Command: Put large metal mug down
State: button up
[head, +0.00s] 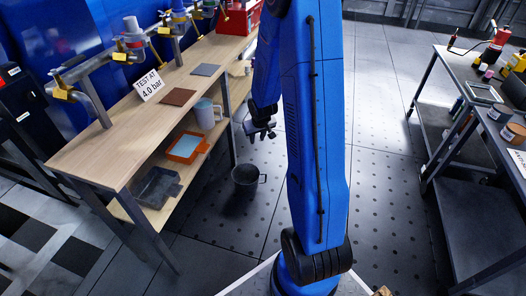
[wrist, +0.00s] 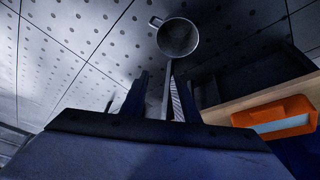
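A dark grey metal mug (head: 246,175) with a side handle is low by the bench's right end, over the perforated floor. I cannot tell if it rests on the floor. In the wrist view the mug (wrist: 177,40) lies beyond my fingertips, its round opening showing.
A wooden workbench (head: 120,125) has pipes, valves and a "TEST AT 4.0 bar" sign (head: 149,85). Its lower shelf holds an orange tray (head: 187,147), a grey bin (head: 157,187) and a pale mug (head: 205,114). A dark cart (head: 465,95) stands right; floor between is mostly clear.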

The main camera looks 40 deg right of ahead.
jog(key=s+a+r+n, duration=0.1)
jog(key=s+a+r, duration=0.5)
jog(key=r, duration=0.4)
jog(key=s+a+r, duration=0.5)
jog(key=s+r, duration=0.1)
jog(key=r, duration=0.4)
jog(key=s+a+r, duration=0.3)
jog(key=s, duration=0.3)
jog(key=s+a+r+n+y, duration=0.1)
jog(key=s+a+r, duration=0.2)
jog(key=s, duration=0.4)
jog(key=s+a+r, duration=0.2)
jog(key=s+r, duration=0.1)
jog(key=s, duration=0.4)
jog(key=shift+s+a+t+y, duration=0.25)
jog(key=shift+a+t+y, duration=0.05)
jog(key=shift+a, duration=0.1)
